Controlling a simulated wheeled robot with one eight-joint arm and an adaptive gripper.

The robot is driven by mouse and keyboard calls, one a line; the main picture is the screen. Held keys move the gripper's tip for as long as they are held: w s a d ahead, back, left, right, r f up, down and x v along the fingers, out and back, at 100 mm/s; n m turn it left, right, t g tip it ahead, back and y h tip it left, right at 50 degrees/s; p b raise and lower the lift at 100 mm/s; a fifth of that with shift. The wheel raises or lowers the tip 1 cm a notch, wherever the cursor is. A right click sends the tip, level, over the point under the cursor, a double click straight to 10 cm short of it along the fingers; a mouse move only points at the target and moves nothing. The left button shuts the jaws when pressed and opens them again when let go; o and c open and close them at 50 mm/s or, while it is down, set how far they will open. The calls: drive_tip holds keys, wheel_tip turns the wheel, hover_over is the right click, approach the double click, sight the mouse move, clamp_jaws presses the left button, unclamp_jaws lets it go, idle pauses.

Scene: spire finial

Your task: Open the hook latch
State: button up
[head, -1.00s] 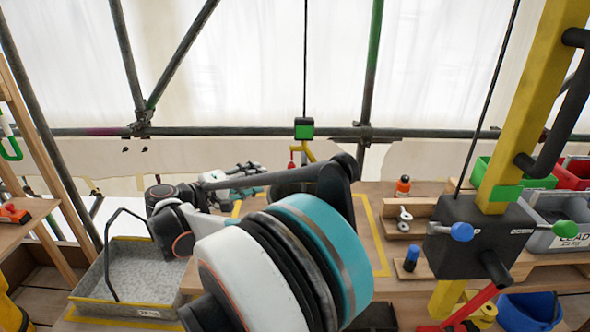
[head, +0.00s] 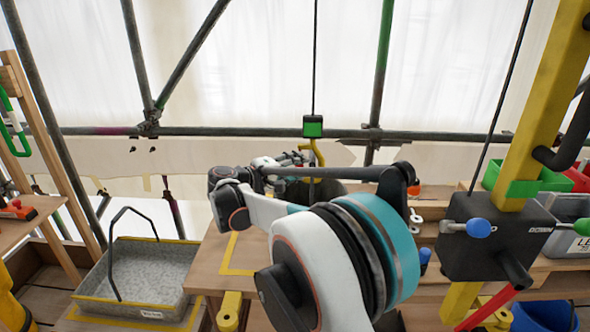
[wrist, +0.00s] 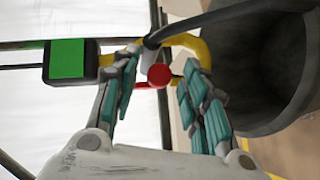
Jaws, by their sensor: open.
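The yellow hook (head: 319,150) hangs under a black block with a green face (head: 313,127) on a dark cable. In the wrist view, the hook (wrist: 205,48) curves from that block (wrist: 68,60) towards the right. A red ball (wrist: 158,76) with a red stem sits by the hook. My gripper (wrist: 160,66) is open, its teal-padded fingers on either side of the red ball. I cannot tell whether either finger touches it. In the head view, my gripper (head: 296,160) is beside the hook, and the red ball is hidden.
A dark round vessel (wrist: 255,75) with a black handle is close to my right finger. A grey tray (head: 135,270) stands at left. A black control box (head: 490,235) with a blue-knobbed lever is at right. Scaffold tubes cross behind.

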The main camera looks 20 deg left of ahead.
clamp_jaws()
drive_tip(key=shift+r+p, duration=0.1)
drive_tip(key=shift+p, duration=0.2)
drive_tip(key=shift+s+a+r+m+g+y+p, duration=0.15)
drive_tip(key=shift+a+r+m+g+y+p, duration=0.2)
drive_tip(key=shift+r+m+g+y+p, duration=1)
drive_tip(key=shift+s+a+r+m+g+y+p, duration=0.15)
drive_tip(key=shift+a+r+m+g+y+p, duration=0.25)
drive_tip(key=shift+m+g+y+p, duration=1.8)
drive_tip(key=shift+s+a+r+m+g+y+p, duration=0.15)
drive_tip(key=shift+a+r+m+g+y+p, duration=0.2)
drive_tip(key=shift+r+m+y+p, duration=1.65)
wheel_tip(320, 180, down, 2)
drive_tip(key=shift+f+n+y+b, duration=0.1)
drive_tip(key=shift+n+y+b, duration=0.45)
drive_tip(key=shift+n+y, duration=0.35)
